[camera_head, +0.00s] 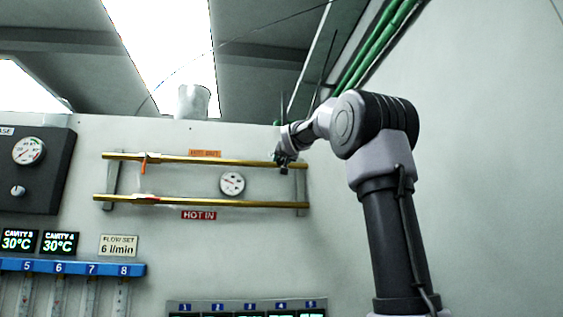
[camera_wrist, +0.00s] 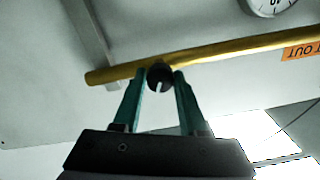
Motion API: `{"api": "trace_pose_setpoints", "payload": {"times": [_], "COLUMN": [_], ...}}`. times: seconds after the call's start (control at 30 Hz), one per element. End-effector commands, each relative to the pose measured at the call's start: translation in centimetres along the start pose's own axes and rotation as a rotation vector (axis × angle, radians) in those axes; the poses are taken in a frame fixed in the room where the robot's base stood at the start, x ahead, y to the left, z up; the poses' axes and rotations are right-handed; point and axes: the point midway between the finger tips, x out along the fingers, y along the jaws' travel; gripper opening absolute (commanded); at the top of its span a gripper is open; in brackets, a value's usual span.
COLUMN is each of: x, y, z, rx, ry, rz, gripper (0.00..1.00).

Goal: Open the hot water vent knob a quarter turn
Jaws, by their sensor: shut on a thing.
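The vent knob (camera_wrist: 159,73) is a small dark round piece with a pale slot, on the brass pipe (camera_wrist: 225,53) near its end. My gripper (camera_wrist: 160,80) has its two teal fingers on either side of the knob and is shut on it. In the head view my gripper (camera_head: 283,162) is at the right end of the upper brass pipe (camera_head: 235,161). The knob is hard to make out there behind the gripper. An orange label (camera_head: 205,153) sits above this pipe; its wrist view end (camera_wrist: 299,51) reads "OUT".
A lower brass pipe (camera_head: 170,201) has a red "HOT IN" label (camera_head: 199,215). A round gauge (camera_head: 232,184) sits between the pipes. An orange-handled valve (camera_head: 144,165) is at the upper pipe's left. Grey brackets (camera_head: 301,190) hold the pipes.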

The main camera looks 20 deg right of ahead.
Motion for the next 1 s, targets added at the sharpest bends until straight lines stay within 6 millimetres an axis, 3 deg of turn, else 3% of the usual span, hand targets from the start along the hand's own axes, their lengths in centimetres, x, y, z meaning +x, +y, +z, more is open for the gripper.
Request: {"api": "trace_pose_setpoints", "payload": {"times": [0.6,1.0], "x": [-0.02,-0.01], "y": [0.04,0.05], "z": [0.08,0.14], "rx": [0.575,0.844], "ry": [0.015,0.022], "rz": [0.003,0.005], "gripper": [0.0,0.0]}}
